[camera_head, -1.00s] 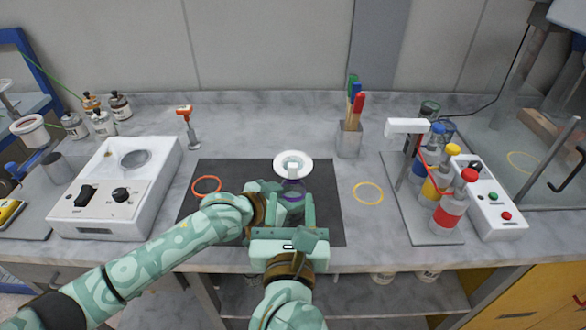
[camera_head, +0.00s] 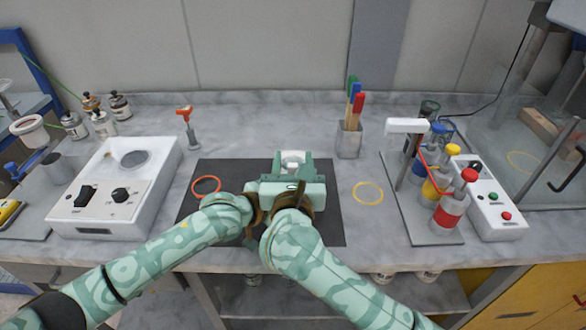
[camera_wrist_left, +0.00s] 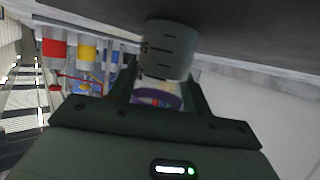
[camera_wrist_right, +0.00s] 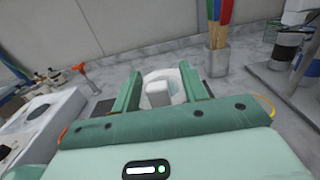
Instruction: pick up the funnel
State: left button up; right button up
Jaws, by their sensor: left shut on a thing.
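The white funnel (camera_head: 292,156) shows just beyond my right gripper (camera_head: 291,167) over the dark mat, mostly hidden by it. In the right wrist view the funnel (camera_wrist_right: 152,78) lies between the two spread fingers of my right gripper (camera_wrist_right: 160,84), with a pale block inside its rim. Gaps show beside that block; I cannot tell whether the fingers touch the funnel. In the left wrist view, seen upside down, my left gripper (camera_wrist_left: 162,78) is shut on a grey-green marked bottle (camera_wrist_left: 165,52). A purple ring (camera_wrist_left: 155,97) shows there. The bottle is hidden in the head view.
The dark mat (camera_head: 215,170) lies under my grippers, with an orange ring (camera_head: 206,177) to the left and a yellow ring (camera_head: 368,183) to the right. A pen holder (camera_head: 348,142), a stand with coloured bottles (camera_head: 436,187) and a white hotplate (camera_head: 105,210) stand around.

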grip_shut()
pick_arm(q)
jog(key=o, duration=1)
pick_arm(e)
notch_tip(320, 180, up, 10)
